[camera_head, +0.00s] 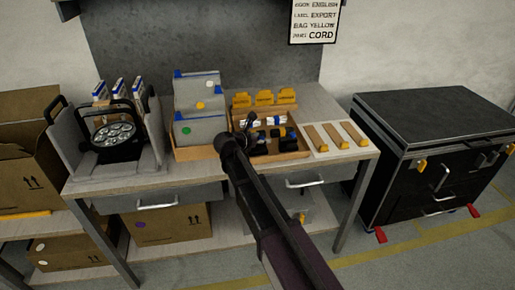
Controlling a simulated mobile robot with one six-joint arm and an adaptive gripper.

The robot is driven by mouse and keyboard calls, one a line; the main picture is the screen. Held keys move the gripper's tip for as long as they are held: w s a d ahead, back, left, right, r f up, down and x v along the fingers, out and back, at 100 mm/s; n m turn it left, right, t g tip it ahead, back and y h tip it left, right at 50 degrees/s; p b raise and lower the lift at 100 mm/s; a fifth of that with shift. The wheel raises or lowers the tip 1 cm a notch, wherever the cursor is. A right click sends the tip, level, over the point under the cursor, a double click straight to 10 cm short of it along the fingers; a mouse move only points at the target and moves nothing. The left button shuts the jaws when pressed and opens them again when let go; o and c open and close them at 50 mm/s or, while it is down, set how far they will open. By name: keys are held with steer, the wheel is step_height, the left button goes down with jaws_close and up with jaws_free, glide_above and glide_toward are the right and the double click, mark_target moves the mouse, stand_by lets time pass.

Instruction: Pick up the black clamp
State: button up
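A shallow wooden tray (303,153) stands on the middle of the workbench. Small dark objects (274,133) lie in it, some with blue parts. The black clamp may be among them, but they are too small and too close together to tell apart. My arm reaches up from the bottom of the view to the tray's left side. My gripper (249,122) is at its far end, over or in front of the tray. It is small and dark against the tray, so its fingers and anything between them cannot be made out.
A black stage light (115,133) sits in a grey stand at left. Grey bins (197,95) stand left of the tray, yellow-tabbed dividers (264,98) behind it. A board with wooden strips (336,138) lies right. A black case (430,130) stands beside the bench.

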jaws_close()
steer(key=shift+r, duration=0.2)
step_height(320, 180, up, 3)
steer(key=p, duration=0.3)
steer(key=s+a+r+p, duration=0.1)
steer(key=s+p, duration=0.1)
steer(key=s, duration=1.4)
steer(key=shift+a+r, duration=0.3)
